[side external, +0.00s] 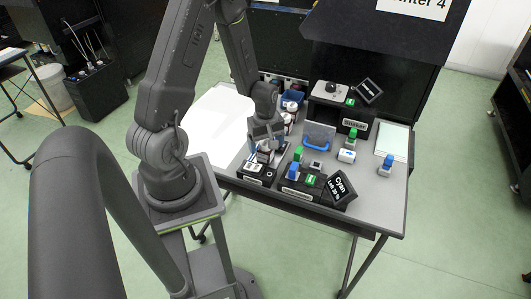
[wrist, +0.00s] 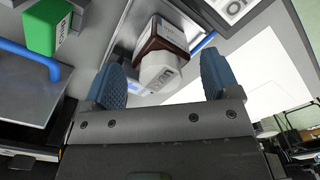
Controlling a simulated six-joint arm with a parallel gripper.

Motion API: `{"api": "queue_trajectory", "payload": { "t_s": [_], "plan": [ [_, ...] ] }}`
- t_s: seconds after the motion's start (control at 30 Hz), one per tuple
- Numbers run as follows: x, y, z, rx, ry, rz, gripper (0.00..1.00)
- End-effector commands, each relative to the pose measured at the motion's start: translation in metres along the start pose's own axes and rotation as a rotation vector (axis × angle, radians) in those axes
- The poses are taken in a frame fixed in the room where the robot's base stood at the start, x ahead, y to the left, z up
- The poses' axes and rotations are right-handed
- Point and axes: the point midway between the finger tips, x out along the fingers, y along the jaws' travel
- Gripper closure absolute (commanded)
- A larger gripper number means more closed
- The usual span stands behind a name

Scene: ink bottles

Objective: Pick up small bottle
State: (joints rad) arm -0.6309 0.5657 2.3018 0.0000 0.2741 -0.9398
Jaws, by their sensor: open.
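In the wrist view, a small bottle (wrist: 158,50) with a white faceted cap and a dark brown body with a white label lies ahead of my gripper (wrist: 160,78). My gripper's two blue fingers are apart, with the bottle's capped end seen in the gap between them; I cannot tell whether either finger touches it. In the side view, my gripper (side external: 266,137) hangs low over the left part of the table.
A white sheet (side external: 218,125) covers the left side.

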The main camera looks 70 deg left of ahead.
Motion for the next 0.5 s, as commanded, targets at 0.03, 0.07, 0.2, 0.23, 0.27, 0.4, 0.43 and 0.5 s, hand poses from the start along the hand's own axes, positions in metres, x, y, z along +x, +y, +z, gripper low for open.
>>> {"api": "queue_trajectory", "payload": {
  "t_s": [0.03,0.07,0.2,0.23,0.27,0.4,0.43,0.5],
  "plan": [
    [0.009,-0.002,-0.001,-0.001,-0.003,-0.004,0.18],
    [0.013,-0.001,0.0,0.0,-0.002,-0.003,0.18],
    [0.024,-0.001,-0.001,0.0,-0.001,-0.001,0.18],
    [0.026,-0.001,0.0,0.0,-0.001,-0.001,0.18],
    [0.026,-0.001,0.0,0.0,-0.001,-0.001,0.18],
    [0.027,-0.001,-0.001,0.0,0.0,0.0,0.18],
    [0.027,0.0,-0.001,0.0,0.0,0.0,0.18],
    [0.027,0.0,-0.001,0.0,0.0,0.0,0.2]
  ]
}}
